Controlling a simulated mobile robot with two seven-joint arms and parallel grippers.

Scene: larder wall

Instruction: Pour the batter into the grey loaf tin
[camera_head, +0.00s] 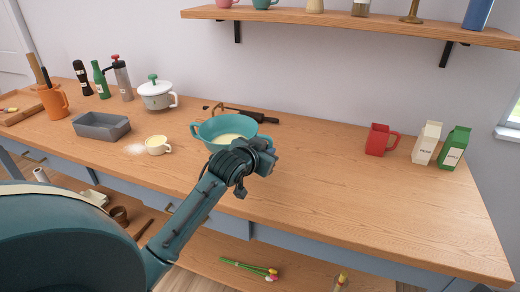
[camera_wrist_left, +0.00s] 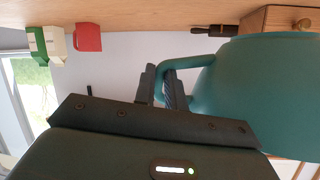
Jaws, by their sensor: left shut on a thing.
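The teal bowl (camera_head: 209,134) has loop handles and holds pale batter (camera_head: 228,138); it is at the middle of the counter in the head view. My left gripper (camera_head: 262,147) is shut on the bowl's right handle. In the left wrist view the fingers (camera_wrist_left: 166,84) close around the handle, with the teal bowl wall (camera_wrist_left: 262,95) beside them. The bowl looks upright; I cannot tell whether it touches the counter. The grey loaf tin (camera_head: 102,134) stands to the left of the bowl and looks empty. My right gripper is out of view.
A red mug (camera_head: 378,140) and cartons (camera_head: 427,143) stand right. The front right counter is clear.

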